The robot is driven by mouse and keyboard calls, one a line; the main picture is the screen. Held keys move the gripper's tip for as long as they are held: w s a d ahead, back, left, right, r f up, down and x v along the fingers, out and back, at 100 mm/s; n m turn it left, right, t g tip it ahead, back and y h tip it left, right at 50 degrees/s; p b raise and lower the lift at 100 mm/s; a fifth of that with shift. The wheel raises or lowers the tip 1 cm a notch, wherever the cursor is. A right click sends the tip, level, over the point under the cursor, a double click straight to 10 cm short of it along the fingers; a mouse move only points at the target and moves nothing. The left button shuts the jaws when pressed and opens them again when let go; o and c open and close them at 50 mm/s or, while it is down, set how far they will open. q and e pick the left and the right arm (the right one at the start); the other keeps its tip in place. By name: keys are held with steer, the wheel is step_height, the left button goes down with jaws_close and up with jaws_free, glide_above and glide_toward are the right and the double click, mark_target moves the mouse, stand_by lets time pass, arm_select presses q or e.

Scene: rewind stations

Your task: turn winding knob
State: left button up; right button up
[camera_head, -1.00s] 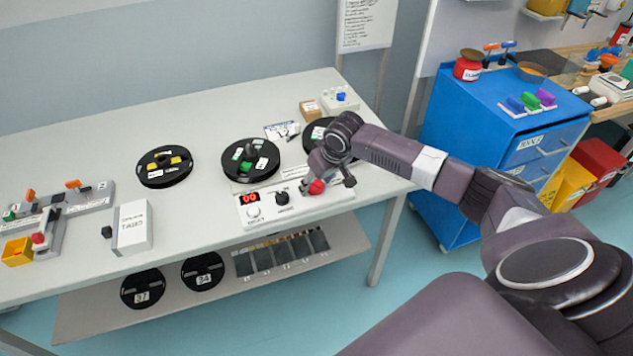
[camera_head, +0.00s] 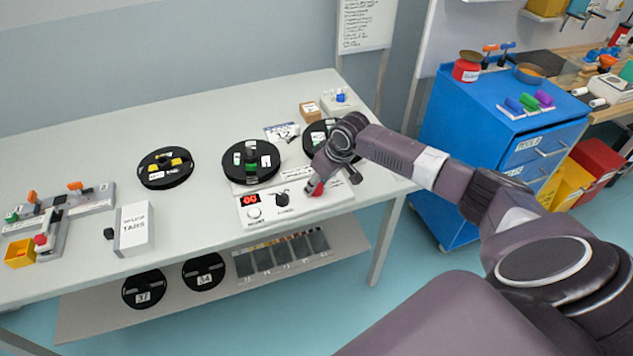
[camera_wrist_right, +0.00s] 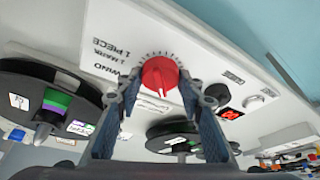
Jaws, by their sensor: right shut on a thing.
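The red winding knob (camera_head: 315,189) is at the right end of the white control panel (camera_head: 300,206), mostly covered by my right gripper (camera_head: 322,181) in the head view. In the right wrist view the knob (camera_wrist_right: 160,74) has a white pointer line and sits inside a printed ring of marks beside the word WIND. My gripper's two fingers (camera_wrist_right: 162,90) are shut on it, one on each side. A black reel (camera_head: 251,161) with a green and white hub stands behind the panel. My left gripper is not in view.
The panel also bears a red display (camera_head: 250,199), a black knob (camera_head: 282,199) and a white button (camera_head: 254,213). Another reel (camera_head: 327,134) is partly behind my right wrist. A reel with yellow (camera_head: 165,167) and a white box (camera_head: 133,229) stand to the left.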

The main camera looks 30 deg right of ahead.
steer(key=shift+n+y, duration=0.5)
steer(key=shift+n, duration=0.6)
steer(key=o, duration=1.2)
steer(key=shift+c, duration=0.2)
steer(key=v, duration=1.2)
steer(key=shift+w, duration=0.1)
